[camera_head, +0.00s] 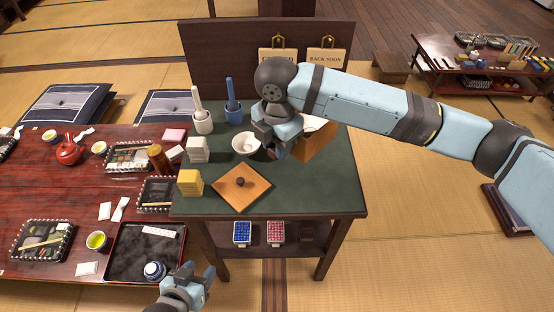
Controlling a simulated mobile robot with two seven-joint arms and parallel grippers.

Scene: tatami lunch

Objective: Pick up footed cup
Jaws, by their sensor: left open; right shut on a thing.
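A white footed cup (244,142) stands on the green top of the small table, its round mouth facing up. My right gripper (268,150) is at the cup's right side, shut, seemingly on its rim; the arm hides much of the contact. I cannot tell whether the cup is lifted off the table. My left gripper (198,271) is open and empty at the bottom, to the right of a blue-and-white lidded pot (155,270).
A wooden box (318,145) stands close right of my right gripper. A wooden board with a knob (241,187), yellow blocks (190,183), white blocks (198,149) and two mortars with pestles (203,120) share the green table (300,190). A red table (50,190) lies left.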

